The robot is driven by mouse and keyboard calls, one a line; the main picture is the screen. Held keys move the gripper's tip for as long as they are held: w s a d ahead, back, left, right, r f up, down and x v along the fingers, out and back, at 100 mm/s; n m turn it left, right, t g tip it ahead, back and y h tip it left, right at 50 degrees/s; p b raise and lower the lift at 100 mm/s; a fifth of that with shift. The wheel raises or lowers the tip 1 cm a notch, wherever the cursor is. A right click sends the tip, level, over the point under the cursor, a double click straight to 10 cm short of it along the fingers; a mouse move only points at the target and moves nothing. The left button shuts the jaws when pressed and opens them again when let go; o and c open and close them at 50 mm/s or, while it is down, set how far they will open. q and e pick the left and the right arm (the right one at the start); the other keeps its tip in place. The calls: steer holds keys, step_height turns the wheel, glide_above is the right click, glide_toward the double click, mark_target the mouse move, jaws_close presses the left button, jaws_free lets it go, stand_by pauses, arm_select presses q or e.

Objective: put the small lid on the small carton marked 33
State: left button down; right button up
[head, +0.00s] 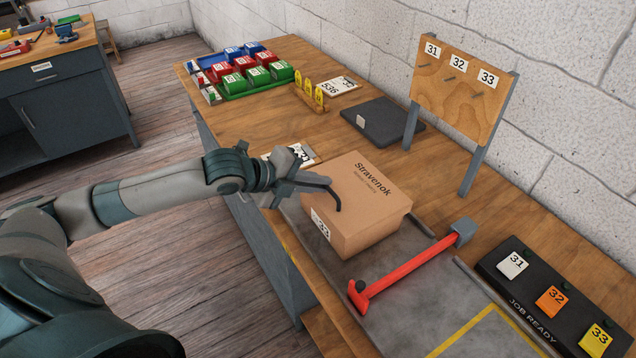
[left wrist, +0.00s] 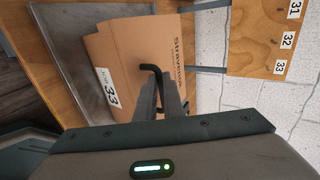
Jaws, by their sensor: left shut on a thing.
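A brown carton (head: 375,215) printed "Stravenok" stands on the grey mat, with a white 33 label on its left side. It also shows in the left wrist view (left wrist: 205,75), with its 33 label (left wrist: 108,88). Its top looks covered; I cannot make out a seam between a lid and the carton. My left gripper (head: 298,182) is over the carton's left edge, shut on a black bent handle (head: 328,189) that reaches down to the brown top. The handle (left wrist: 150,68) also shows between the fingers in the left wrist view. My right gripper is not in view.
A black "JOB READY" board (head: 515,285) with numbered tags is at the right. Coloured bins (head: 240,75) stand at the far end.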

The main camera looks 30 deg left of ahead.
arm_select(q)
steer(key=shift+f, duration=0.5)
steer(key=shift+f, duration=0.15)
steer(key=c, duration=1.9)
jaws_free()
steer(key=shift+o, duration=0.2)
steer(key=shift+s+r, duration=0.1)
steer(key=shift+r, duration=0.1)
